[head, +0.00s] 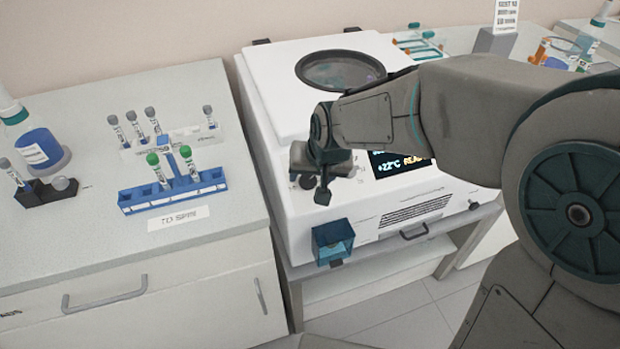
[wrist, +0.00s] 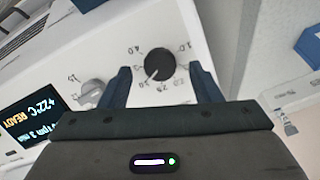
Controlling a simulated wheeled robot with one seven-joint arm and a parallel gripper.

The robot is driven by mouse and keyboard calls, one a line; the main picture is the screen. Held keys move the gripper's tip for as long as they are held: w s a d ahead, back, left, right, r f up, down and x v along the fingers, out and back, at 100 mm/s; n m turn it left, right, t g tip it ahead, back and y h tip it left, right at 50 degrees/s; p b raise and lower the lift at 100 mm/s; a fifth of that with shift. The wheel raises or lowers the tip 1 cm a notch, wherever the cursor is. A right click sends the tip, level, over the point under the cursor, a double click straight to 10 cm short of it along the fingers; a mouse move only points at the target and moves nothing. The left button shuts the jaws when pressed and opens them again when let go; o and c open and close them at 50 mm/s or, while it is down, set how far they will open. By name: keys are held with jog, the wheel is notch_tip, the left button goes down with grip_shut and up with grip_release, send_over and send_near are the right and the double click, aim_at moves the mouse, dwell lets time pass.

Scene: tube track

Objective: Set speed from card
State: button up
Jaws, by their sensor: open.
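A white centrifuge (head: 285,130) with a round lid window stands at the middle of the head view. Its dark display (head: 395,162) reads +22°C and READY; it also shows in the wrist view (wrist: 33,115). A black speed knob (wrist: 160,65) with a white pointer line and printed numbers around it lies between the fingers of my gripper (wrist: 165,80). The fingers are open, one on each side of the knob, with gaps. A smaller grey knob (wrist: 92,92) is beside it. In the head view my gripper (head: 322,190) is at the front panel and hides the knob. A printed card (head: 506,14) stands at the back right, its text too small to read.
A blue rack (head: 172,195) with green-capped tubes and a "TO SPIN" label stands on the left counter, with several grey-capped tubes behind it. A blue open box (head: 333,242) hangs at the machine's front. My arm covers the right side.

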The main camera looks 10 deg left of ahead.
aim_at(308, 181)
jog(key=shift+x, duration=1.05)
jog(key=c, duration=1)
jog(key=shift+m, duration=0.3)
jog(key=m+b, duration=0.1)
jog(key=m, duration=0.2)
jog(key=shift+d+y, duration=0.1)
jog(key=shift+y, duration=0.3)
jog(key=shift+m+y+b, duration=0.3)
jog(key=shift+m+b, duration=0.3)
jog(key=shift+m, duration=1.3)
